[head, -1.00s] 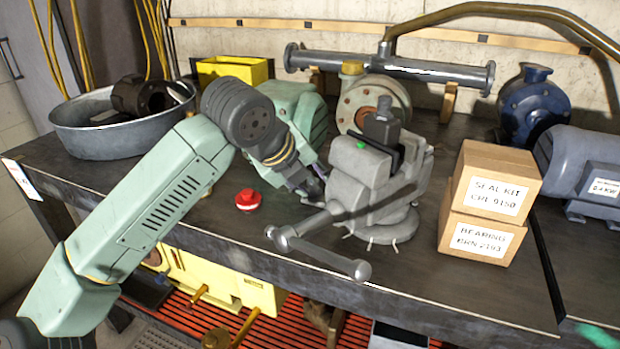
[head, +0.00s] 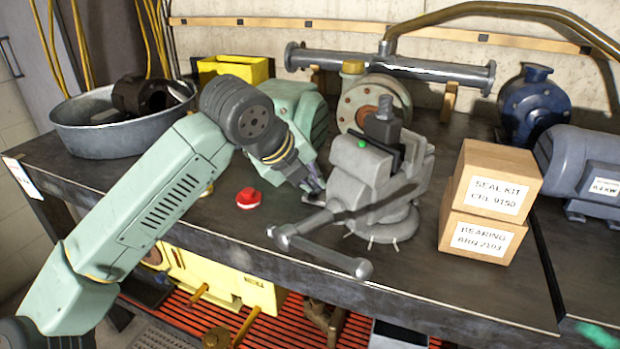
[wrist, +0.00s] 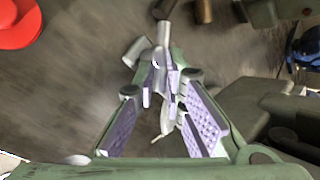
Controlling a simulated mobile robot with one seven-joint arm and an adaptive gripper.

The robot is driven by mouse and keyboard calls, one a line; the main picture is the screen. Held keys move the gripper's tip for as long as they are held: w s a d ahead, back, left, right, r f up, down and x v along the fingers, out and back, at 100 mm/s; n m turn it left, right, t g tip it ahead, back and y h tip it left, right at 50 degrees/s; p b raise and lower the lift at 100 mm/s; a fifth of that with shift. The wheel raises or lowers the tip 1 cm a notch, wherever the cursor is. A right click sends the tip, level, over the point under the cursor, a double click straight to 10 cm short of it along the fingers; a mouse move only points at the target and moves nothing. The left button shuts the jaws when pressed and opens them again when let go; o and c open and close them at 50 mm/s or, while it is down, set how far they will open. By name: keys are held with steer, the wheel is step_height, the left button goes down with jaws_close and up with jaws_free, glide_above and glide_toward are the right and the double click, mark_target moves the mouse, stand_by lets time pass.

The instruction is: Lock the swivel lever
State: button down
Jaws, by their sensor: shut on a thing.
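The grey bench vise (head: 372,180) stands on the dark workbench with its long handle bar (head: 320,240) reaching to the front. My gripper (head: 315,188) is low at the left side of the vise base, just above the bench. In the wrist view my gripper (wrist: 162,82) has its purple-padded fingers brought together at the tips around a slim pale grey piece, the swivel lever (wrist: 162,58). The fingers cover much of the lever, so its exact angle is hard to tell. The vise body also shows at the right of the wrist view (wrist: 265,105).
A red round object (head: 248,197) lies left of my gripper. Two stacked cartons (head: 490,200) stand right of the vise. A pump with a rusty flange (head: 372,103) is behind. A metal basin (head: 115,130) is at the back left. The bench front edge is close.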

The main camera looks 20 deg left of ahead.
steer(key=shift+d+f+m+b, duration=0.1)
steer(key=shift+d+m+b, duration=0.05)
steer(key=shift+m+b, duration=0.15)
steer(key=m+h, duration=0.1)
steer(key=m+g+h+b, duration=0.1)
steer(key=shift+w+a+m, duration=0.15)
steer(key=shift+a+m, duration=0.15)
steer(key=m+h, duration=0.1)
steer(key=m+g, duration=0.1)
steer(key=m, duration=0.1)
steer(key=shift+w+a+h, duration=0.1)
steer(key=shift+a+h, duration=0.15)
steer(key=shift+h, duration=0.15)
steer(key=shift+a+m+g+h+p, duration=0.2)
steer(key=shift+m+g+h+p, duration=0.2)
steer(key=shift+m+g, duration=0.5)
steer(key=shift+m, duration=0.3)
steer(key=shift+f, duration=0.1)
steer(key=c, duration=1.7)
jaws_free()
steer(key=shift+w+d, duration=0.1)
steer(key=shift+w, duration=0.05)
steer(key=shift+o, duration=0.2)
steer(key=shift+a, duration=0.2)
